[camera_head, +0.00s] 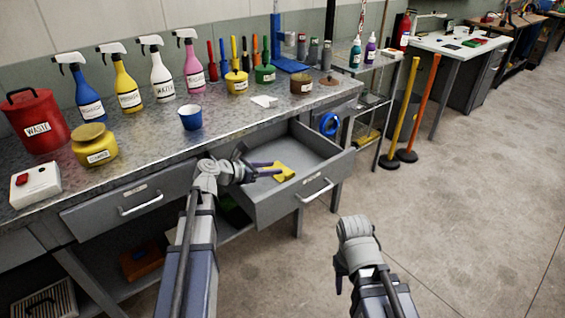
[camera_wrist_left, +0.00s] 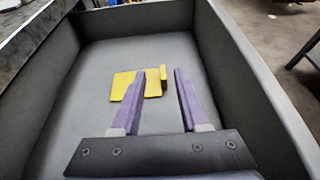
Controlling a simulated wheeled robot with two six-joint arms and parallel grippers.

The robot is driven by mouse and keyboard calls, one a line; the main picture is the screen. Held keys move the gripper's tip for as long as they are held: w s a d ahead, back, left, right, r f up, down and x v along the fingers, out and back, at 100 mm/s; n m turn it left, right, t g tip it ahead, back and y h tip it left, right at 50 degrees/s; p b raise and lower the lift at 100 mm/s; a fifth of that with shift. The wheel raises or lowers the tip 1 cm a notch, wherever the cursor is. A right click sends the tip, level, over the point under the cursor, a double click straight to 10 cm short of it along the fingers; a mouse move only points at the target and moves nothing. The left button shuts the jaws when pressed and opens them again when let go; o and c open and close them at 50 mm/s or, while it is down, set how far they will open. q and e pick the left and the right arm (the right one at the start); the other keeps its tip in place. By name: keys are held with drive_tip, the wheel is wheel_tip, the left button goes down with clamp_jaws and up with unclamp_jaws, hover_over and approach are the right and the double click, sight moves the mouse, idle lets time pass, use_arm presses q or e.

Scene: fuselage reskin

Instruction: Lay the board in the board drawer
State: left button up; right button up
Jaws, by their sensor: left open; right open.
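The board, a small flat yellow piece with a raised edge, shows at the left gripper's fingertips in the head view (camera_head: 284,172) and in the left wrist view (camera_wrist_left: 122,86). It appears to lie on the floor of the open drawer (camera_head: 308,147). My left gripper (camera_head: 268,170) reaches into the drawer with its purple fingers apart. In the left wrist view the fingers (camera_wrist_left: 158,88) are spread, and part of the board shows between and behind them. My right gripper (camera_head: 340,275) hangs over the floor in front of the bench, away from the drawer.
The metal bench top (camera_head: 225,133) above holds spray bottles, a blue cup (camera_head: 190,117), a yellow pot (camera_head: 94,145) and a red waste bin (camera_head: 33,118). A closed drawer (camera_head: 135,203) is to the left.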

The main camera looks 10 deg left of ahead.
use_arm(q)
drive_tip(key=shift+p+v, duration=0.4)
drive_tip(key=shift+v, duration=1.2)
